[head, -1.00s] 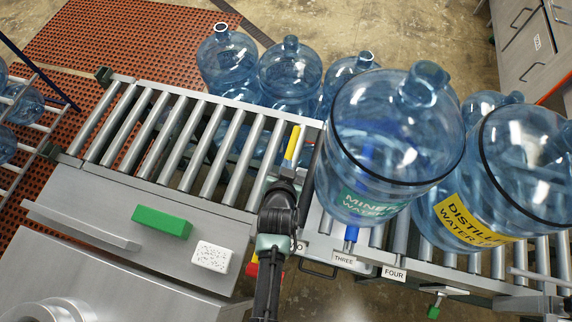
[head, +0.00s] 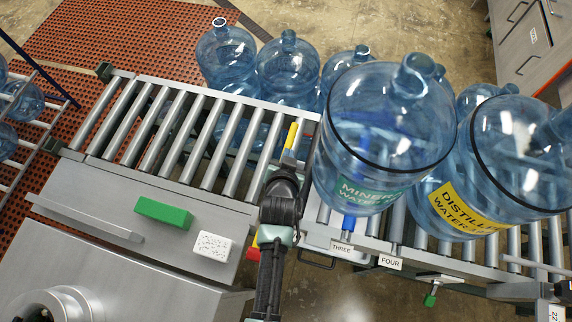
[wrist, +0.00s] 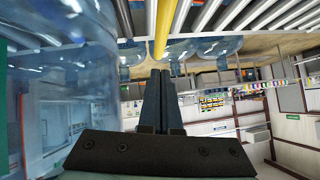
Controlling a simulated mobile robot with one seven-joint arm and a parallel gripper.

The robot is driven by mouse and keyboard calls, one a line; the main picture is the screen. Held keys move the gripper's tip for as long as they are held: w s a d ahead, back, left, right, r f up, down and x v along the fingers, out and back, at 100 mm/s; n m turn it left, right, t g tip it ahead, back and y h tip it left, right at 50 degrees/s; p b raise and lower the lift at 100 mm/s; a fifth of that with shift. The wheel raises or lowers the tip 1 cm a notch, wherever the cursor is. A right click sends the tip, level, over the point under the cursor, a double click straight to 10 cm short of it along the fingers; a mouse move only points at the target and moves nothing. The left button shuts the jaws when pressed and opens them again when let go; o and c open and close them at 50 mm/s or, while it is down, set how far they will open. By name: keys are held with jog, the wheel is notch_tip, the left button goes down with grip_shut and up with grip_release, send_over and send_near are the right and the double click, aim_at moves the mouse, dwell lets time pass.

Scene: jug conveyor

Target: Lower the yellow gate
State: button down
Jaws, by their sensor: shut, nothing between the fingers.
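The yellow gate shows as a yellow bar (head: 291,137) lying along the rollers at the right end of the empty conveyor stretch, just left of the big mineral water jug (head: 380,125). The middle of the bar is hidden behind my arm in the head view. In the wrist view the yellow bar (wrist: 168,22) runs down from the top edge, ahead of my fingertips. My gripper (wrist: 160,74) is shut and empty, its two dark fingers together. The fingertips are just below the bar's end in that picture; I cannot tell whether they touch it.
A distilled water jug (head: 520,155) stands right of the mineral one. Several jugs stand behind the conveyor (head: 150,125). A green block (head: 163,212) and a white speckled block (head: 212,246) lie on the grey bench. A blue bar shows at the THREE label (head: 341,247).

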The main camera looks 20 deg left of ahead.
jog(key=v, duration=0.7)
jog(key=shift+r+b, duration=0.45)
jog(key=shift+r, duration=0.15)
jog(key=shift+s, duration=0.1)
